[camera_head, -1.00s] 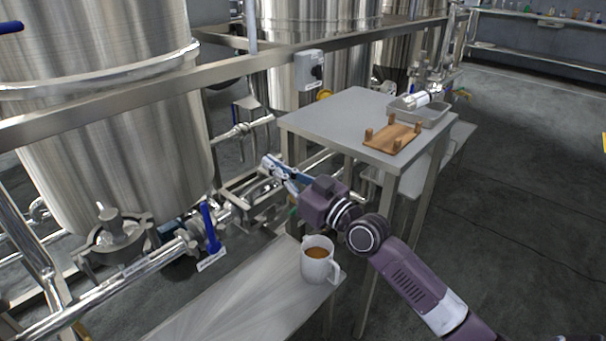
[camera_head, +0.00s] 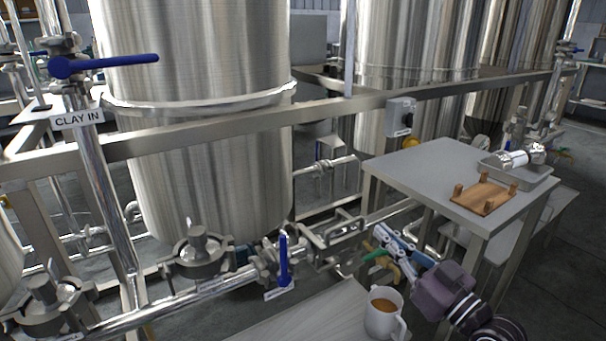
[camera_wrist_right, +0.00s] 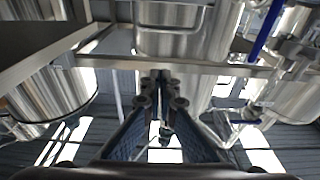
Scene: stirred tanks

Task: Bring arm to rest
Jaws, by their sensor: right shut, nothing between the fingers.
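My right arm comes in at the lower right of the head view. Its gripper (camera_head: 388,258) is in front of the pipework, left of the small grey table and above and behind the mug. In the right wrist view the two fingers of the right gripper (camera_wrist_right: 160,82) come together at their tips, with nothing between them. The gripper is shut and empty. My left gripper shows in neither view.
A white mug (camera_head: 379,321) of brown drink stands on the low bench (camera_head: 300,325) close to my right gripper. The grey table (camera_head: 425,165) holds a wooden rack (camera_head: 480,197) and a metal tray (camera_head: 535,175). A blue-handled valve (camera_head: 284,262), frame rail (camera_head: 250,123) and steel tank (camera_head: 205,170) stand left.

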